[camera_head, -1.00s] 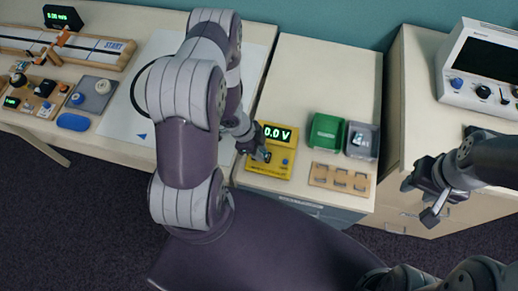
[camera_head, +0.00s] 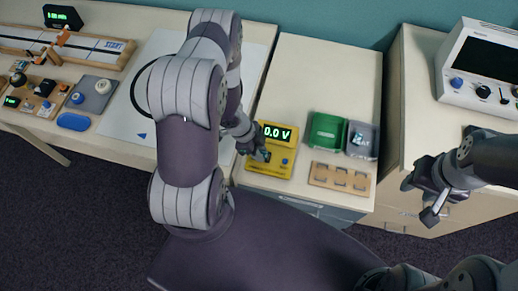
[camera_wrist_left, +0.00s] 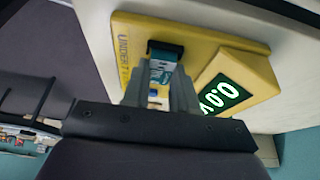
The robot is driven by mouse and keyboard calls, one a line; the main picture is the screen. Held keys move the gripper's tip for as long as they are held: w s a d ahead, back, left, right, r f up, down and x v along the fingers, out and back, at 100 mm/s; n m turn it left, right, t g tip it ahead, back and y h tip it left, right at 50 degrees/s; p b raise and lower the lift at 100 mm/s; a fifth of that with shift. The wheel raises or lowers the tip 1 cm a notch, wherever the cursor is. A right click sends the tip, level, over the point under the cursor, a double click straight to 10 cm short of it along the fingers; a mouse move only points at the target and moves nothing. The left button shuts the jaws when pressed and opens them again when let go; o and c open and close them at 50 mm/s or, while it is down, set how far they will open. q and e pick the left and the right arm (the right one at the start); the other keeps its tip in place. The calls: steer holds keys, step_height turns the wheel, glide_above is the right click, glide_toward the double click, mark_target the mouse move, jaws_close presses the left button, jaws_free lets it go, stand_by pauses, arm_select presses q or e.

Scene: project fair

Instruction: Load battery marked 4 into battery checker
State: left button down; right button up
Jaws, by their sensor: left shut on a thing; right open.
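The yellow battery checker (camera_head: 284,172) sits at the front left of the middle table, its green display reading 0.0 V. My left gripper (camera_head: 263,155) is at the checker's left side, low over its face. In the left wrist view its fingers (camera_wrist_left: 160,95) are shut on a teal and white battery (camera_wrist_left: 162,73). The battery's far end is at the dark slot of the checker (camera_wrist_left: 205,35); I cannot tell how deep it sits. No number on it is readable. My right gripper (camera_head: 424,197) is open and empty, in front of the right table.
A green bin (camera_head: 326,131) and a grey bin (camera_head: 351,127) with small pieces inside stand right of the checker. A wooden rack (camera_head: 340,178) with empty-looking slots lies in front of them. The back of the middle table is clear.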

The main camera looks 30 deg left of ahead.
stand_by(0.7)
arm_select(q)
steer(key=shift+c, duration=2.1)
jaws_free()
step_height(320, 180, up, 6)
steer(key=p, duration=0.6)
steer(key=shift+f, duration=0.1)
